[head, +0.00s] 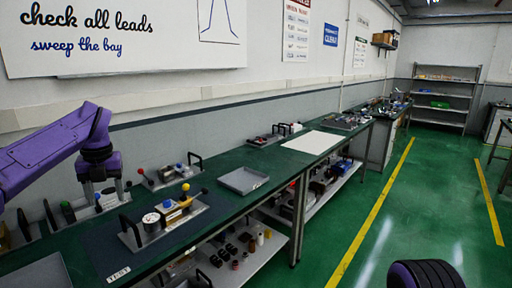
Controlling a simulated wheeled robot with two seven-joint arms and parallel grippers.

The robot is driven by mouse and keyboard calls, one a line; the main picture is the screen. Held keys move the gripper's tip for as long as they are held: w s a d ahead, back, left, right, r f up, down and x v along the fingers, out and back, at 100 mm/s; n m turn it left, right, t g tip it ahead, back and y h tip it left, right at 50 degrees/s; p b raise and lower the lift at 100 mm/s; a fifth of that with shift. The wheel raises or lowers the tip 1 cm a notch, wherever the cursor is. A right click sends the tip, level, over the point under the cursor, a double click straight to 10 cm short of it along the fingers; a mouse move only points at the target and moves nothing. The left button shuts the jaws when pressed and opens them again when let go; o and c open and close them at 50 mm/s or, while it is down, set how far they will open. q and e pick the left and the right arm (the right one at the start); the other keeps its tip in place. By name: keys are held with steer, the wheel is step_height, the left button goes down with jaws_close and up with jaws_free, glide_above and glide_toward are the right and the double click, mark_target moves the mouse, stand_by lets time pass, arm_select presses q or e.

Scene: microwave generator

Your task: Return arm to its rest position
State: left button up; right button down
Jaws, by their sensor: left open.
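My left arm comes in from the left, purple, bent at the elbow. My left gripper (105,193) points down with its fingers apart, over the back part of the green bench, empty as far as I can see. A grey panel unit (182,220) with a gauge, a yellow knob and a black handle sits on the dark mat to the right of the gripper. A piece of my right arm (425,274) shows at the bottom right edge; its gripper is out of view.
Smaller panels with handles (171,177) stand along the back of the green bench (225,205). A grey tray (243,180) and a white sheet (311,142) lie farther along. A lower shelf (243,265) holds several small parts. The green floor (375,215) to the right is clear.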

arm_select(q)
steer(key=w+f+m+t+y+b, duration=0.1)
steer(key=w+f+m+t+y, duration=0.25)
steer(key=f+m+y, duration=0.65)
steer(key=s+d+f+m+t+h+b, duration=0.1)
steer(key=s+d+f+m+t, duration=0.2)
steer(key=f, duration=0.5)
steer(key=d+f+m+h+b, duration=0.1)
steer(key=d+f+m, duration=0.2)
steer(key=f+m, duration=0.35)
steer(key=s+d+f+m+t+h+b, duration=0.1)
steer(key=s+d+f+m+t, duration=0.1)
steer(key=f, duration=0.8)
steer(key=s+d+f+m+g+h+b, duration=0.3)
steer(key=s+f+m, duration=0.6)
steer(key=s+f, duration=0.7)
steer(key=s+a+f+m+g+h+b, duration=0.1)
steer(key=s+f+m, duration=0.1)
steer(key=s, duration=0.8)
steer(key=s+a+f+m+g+b, duration=0.1)
steer(key=s+f, duration=0.3)
steer(key=s, duration=0.7)
steer(key=shift+a+f+m+g+h+b, duration=0.3)
steer(key=shift+a+m+g+h+b, duration=0.1)
steer(key=shift+m+g+b, duration=0.15)
arm_select(e)
step_height(320, 180, down, 10)
steer(key=shift+w+f, duration=0.15)
steer(key=shift+w, duration=0.2)
